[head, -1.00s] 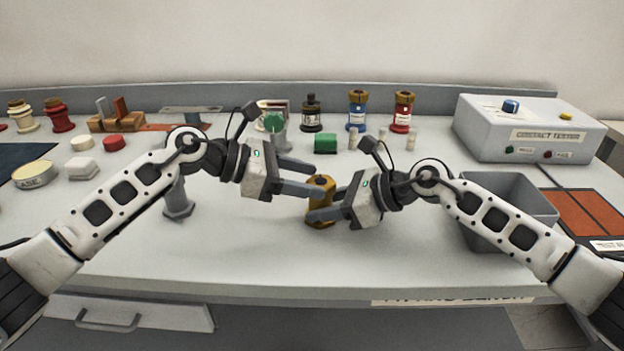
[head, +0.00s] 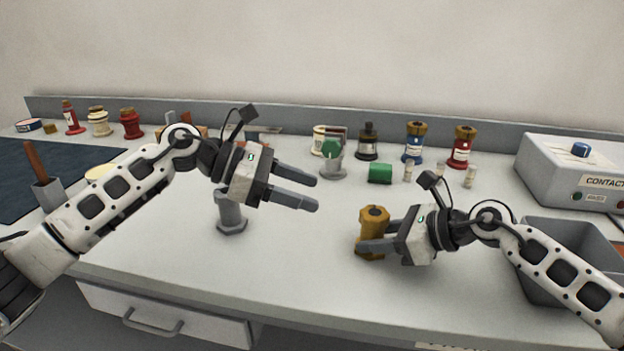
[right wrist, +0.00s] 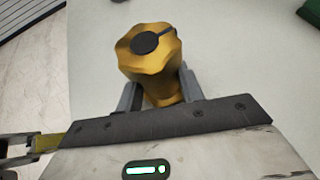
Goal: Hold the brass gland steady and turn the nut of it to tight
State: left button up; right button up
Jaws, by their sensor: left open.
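The brass gland (head: 374,228) stands upright on the bench, right of the middle in the head view. Its lobed nut (right wrist: 147,45) is on top, with a dark round centre and a dark slot. My right gripper (head: 366,243) is shut on the gland's body below the nut. In the right wrist view, its fingers lie on both sides of the body, and the lower part of the gland is hidden. My left gripper (head: 314,193) is open and empty, above the bench to the left of the gland and apart from it.
A grey post (head: 231,212) stands below my left gripper. A green block (head: 380,173) and several bushings, one blue (head: 414,145) and one red (head: 461,150), stand behind. A grey bin (head: 565,235) and the contact tester (head: 560,165) are right. The bench front is clear.

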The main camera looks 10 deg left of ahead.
jog(key=o, duration=0.5)
jog(key=shift+f, duration=0.2)
